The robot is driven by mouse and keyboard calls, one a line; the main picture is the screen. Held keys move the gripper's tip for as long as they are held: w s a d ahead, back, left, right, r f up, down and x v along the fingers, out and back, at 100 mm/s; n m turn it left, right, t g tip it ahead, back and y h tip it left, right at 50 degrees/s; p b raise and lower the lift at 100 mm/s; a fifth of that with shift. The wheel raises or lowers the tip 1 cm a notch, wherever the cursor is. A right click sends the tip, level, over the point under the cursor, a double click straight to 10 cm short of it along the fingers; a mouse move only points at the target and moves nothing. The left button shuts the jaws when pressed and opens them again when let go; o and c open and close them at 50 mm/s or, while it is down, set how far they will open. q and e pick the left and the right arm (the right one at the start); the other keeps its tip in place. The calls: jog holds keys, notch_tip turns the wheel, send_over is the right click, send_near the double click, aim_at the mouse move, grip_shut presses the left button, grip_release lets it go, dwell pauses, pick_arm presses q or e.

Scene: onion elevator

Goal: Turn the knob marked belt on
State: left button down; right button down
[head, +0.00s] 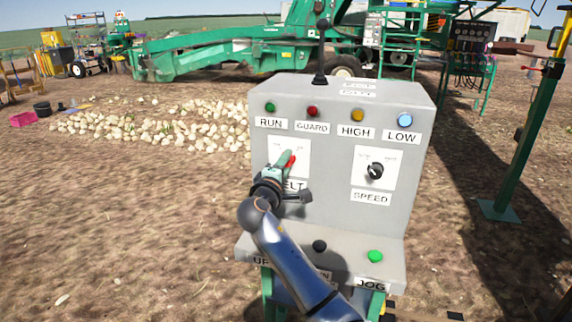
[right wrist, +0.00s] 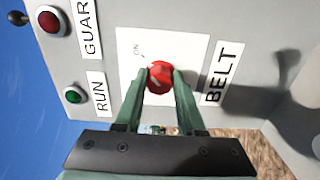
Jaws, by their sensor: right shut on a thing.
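The grey control box (head: 330,216) stands in front of me. Its red belt knob (head: 291,160) sits on a white plate above the BELT label, which my right gripper partly covers. My right gripper (head: 285,165) reaches up to the knob from below. In the right wrist view its two green fingers are closed on both sides of the red knob (right wrist: 160,77), and the ON mark (right wrist: 137,48) shows on the plate beside it. The knob's pointer direction is hard to tell. My left gripper is not in view.
The black speed knob (head: 375,171) is to the right on the same panel. RUN, GUARD, HIGH and LOW lamps line the top. A lower ledge carries a green JOG button (head: 375,256) and a black button (head: 319,246).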

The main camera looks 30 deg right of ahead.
jog(key=c, duration=0.5)
grip_release()
jog(key=v, duration=1.2)
jog(key=shift+s+a, duration=0.2)
jog(key=shift+s, duration=0.05)
